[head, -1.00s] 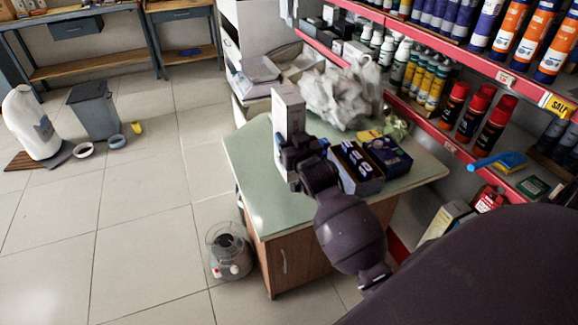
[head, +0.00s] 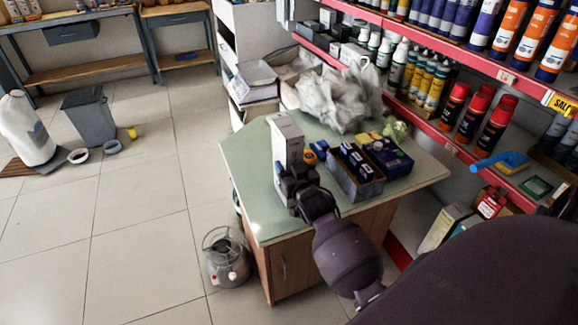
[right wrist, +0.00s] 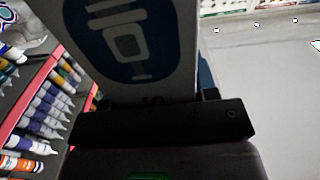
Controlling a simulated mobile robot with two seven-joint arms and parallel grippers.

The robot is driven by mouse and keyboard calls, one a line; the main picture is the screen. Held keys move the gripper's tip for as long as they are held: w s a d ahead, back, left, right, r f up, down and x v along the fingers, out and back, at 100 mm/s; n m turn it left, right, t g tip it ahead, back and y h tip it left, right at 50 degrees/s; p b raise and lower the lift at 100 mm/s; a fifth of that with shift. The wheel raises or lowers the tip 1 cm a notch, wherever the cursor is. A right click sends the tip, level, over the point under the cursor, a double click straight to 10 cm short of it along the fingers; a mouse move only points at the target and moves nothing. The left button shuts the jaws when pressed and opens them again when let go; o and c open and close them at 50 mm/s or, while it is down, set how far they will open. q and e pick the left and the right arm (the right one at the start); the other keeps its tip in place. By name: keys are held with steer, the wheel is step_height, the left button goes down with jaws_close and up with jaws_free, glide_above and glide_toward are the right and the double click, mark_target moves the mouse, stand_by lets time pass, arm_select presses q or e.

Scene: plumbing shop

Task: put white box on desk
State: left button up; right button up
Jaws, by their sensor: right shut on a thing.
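The white box (head: 286,143) is tall and narrow and stands upright over the left part of the green desk top (head: 250,190). My right gripper (head: 291,172) is shut on its lower part. I cannot tell whether the box's base touches the desk, as the gripper hides it. In the right wrist view the white box (right wrist: 140,50) fills the upper middle, showing a blue oval logo, close against the dark gripper (right wrist: 165,120). My left gripper is not in view.
A dark blue open box (head: 355,172) of small packs, another blue box (head: 388,153) and a crumpled plastic bag (head: 335,97) occupy the desk's right and back. Red-edged shelves (head: 440,125) rise behind. The front left desk top is clear.

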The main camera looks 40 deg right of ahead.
steer(key=shift+f, duration=0.15)
steer(key=o, duration=1)
steer(key=shift+o, duration=0.2)
steer(key=shift+r, duration=0.2)
steer(key=p+v, duration=0.1)
steer(key=v, duration=1.1)
steer(key=s+a+f+n+g+y, duration=0.1)
steer(key=s+a+f+g+y, duration=0.1)
steer(key=s+f, duration=0.4)
steer(key=s+a+f+n+g+y, duration=0.1)
steer(key=s+a+f+g, duration=0.3)
steer(key=s, duration=0.7)
step_height(320, 180, down, 3)
steer(key=shift+a+r+n+g+y, duration=0.15)
steer(key=shift+a+n+g+y, duration=0.2)
steer(key=shift+a+n, duration=0.6)
